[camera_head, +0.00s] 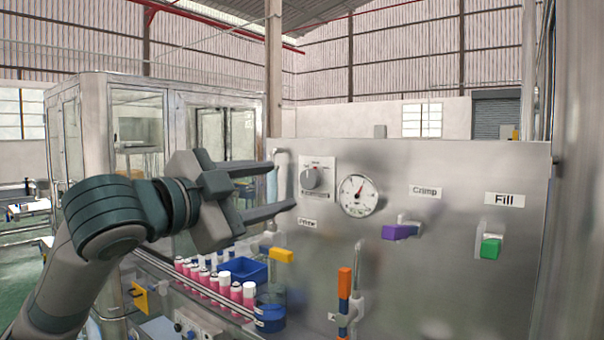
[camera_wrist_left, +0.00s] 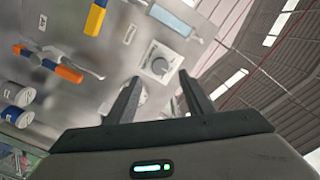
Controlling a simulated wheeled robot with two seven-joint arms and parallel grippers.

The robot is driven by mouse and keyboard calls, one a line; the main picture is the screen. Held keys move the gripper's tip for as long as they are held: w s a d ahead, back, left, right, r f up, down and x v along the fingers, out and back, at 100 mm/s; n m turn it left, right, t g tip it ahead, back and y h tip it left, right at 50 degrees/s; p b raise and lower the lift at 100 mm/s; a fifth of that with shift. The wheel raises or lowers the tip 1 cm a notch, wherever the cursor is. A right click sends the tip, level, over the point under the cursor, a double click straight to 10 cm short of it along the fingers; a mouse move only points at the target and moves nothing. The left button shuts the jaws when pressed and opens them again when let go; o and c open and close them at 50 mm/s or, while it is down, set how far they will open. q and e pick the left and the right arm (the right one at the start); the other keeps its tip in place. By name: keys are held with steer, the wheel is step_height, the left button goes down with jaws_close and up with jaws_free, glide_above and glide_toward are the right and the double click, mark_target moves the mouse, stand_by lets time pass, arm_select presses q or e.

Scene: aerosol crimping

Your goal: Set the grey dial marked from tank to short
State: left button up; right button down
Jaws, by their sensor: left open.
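The grey dial (camera_head: 311,179) sits on a white square plate on the upper left of the steel panel. Its label text is too small to read. In the left wrist view the dial (camera_wrist_left: 160,66) lies just beyond the fingertips, between their lines. My left gripper (camera_head: 283,186) is open, with its two fingers pointing right toward the dial, apart from it and a little to its left. The left gripper (camera_wrist_left: 159,80) also shows open and empty in the left wrist view. My right gripper is not in view.
A round gauge (camera_head: 358,196) is right of the dial. Purple (camera_head: 400,231) and green (camera_head: 490,247) handles stick out under Crimp and Fill labels. An orange-blue lever (camera_head: 344,290) and yellow handle (camera_head: 281,255) are lower. Pink bottles (camera_head: 225,284) and a blue bin (camera_head: 243,269) stand below the arm.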

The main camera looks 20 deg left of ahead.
mark_target(307, 181)
arm_select(q)
steer(key=p+x, duration=0.2)
steer(key=x, duration=0.6)
steer(key=shift+w+d+p, duration=0.15)
steer(key=shift+w+p, duration=0.25)
steer(key=c, duration=1.1)
